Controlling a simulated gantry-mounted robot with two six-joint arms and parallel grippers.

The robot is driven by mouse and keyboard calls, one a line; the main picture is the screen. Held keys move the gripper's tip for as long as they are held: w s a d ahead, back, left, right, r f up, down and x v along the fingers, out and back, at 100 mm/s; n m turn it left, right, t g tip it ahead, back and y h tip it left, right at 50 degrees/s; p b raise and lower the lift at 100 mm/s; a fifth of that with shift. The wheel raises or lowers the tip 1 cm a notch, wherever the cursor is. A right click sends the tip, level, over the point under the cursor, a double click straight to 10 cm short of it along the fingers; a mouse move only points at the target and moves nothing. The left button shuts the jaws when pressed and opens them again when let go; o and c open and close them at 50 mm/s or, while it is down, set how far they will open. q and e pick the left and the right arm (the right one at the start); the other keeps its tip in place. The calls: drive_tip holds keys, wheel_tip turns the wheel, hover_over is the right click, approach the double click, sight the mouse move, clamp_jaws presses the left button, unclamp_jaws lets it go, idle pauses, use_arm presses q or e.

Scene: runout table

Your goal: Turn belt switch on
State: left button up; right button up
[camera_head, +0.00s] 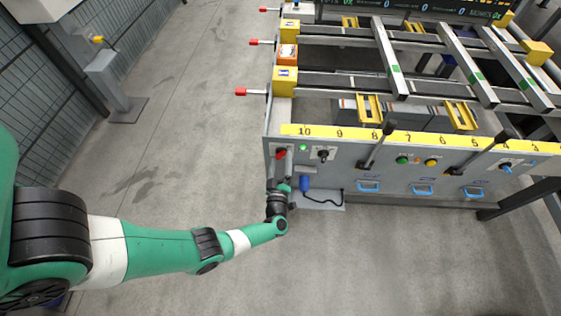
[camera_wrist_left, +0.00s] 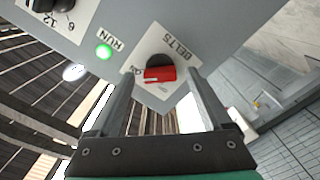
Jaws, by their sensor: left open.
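The belt switch (camera_wrist_left: 159,72) is a red-handled rotary knob on a white plate marked BELTS, with ON lettering to its left in the left wrist view. Its red handle lies nearly level in that view. The switch also shows as a small red spot (camera_head: 281,154) at the left end of the grey panel in the head view. My left gripper (camera_wrist_left: 156,80) is open, with one finger on each side of the knob. Whether the fingers touch it cannot be told. In the head view my left gripper (camera_head: 282,170) is at the panel's left end. My right gripper is not in view.
A lit green RUN lamp (camera_wrist_left: 104,52) sits beside the switch. Another black knob (camera_head: 323,154), long black levers (camera_head: 376,148) and a blue plug (camera_head: 304,184) are along the panel to the right. The floor left of the table is clear.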

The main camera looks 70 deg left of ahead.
use_arm(q)
drive_tip(key=shift+d, duration=0.1)
drive_tip(key=shift+s+d, duration=0.2)
drive_tip(key=shift+d, duration=0.15)
drive_tip(key=p+v, duration=0.2)
drive_tip(key=v, duration=0.8)
drive_tip(key=shift+s+d, duration=0.2)
drive_tip(key=shift+d, duration=0.15)
drive_tip(key=shift+a+p, duration=0.1)
drive_tip(key=shift+p, duration=0.2)
